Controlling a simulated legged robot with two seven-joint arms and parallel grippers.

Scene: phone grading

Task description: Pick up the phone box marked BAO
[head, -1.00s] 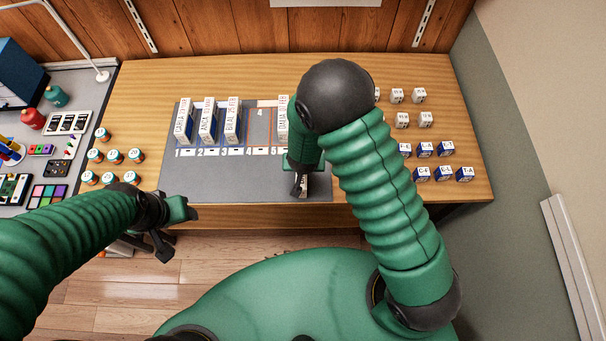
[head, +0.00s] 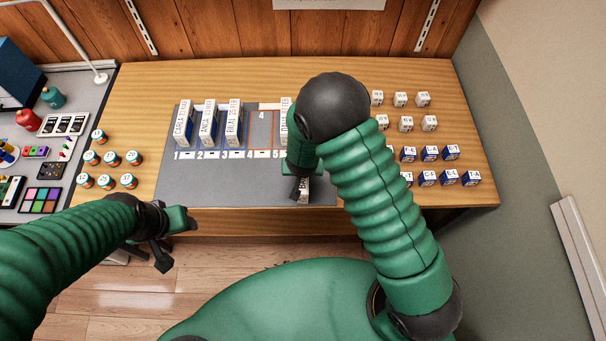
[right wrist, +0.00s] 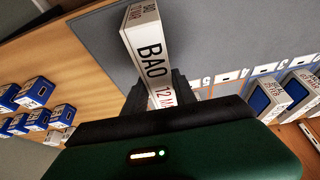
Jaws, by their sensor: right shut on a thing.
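The BAO phone box (right wrist: 148,45) is white with black and red print in the right wrist view. My right gripper (right wrist: 165,92) is shut on it, with one dark finger on each side. In the head view the held box (head: 303,190) shows only in part under my right gripper (head: 300,178), near the front of the grey mat (head: 240,185). I cannot tell whether the box touches the mat. My left gripper (head: 172,235) hangs empty in front of the table's front edge, its jaws apart.
Several upright phone boxes (head: 209,125) stand in numbered slots on the mat, with another (head: 286,118) beside my right arm. Small blue and white boxes (head: 430,153) stand on the right, lidded jars (head: 110,159) on the left. The mat's front left is clear.

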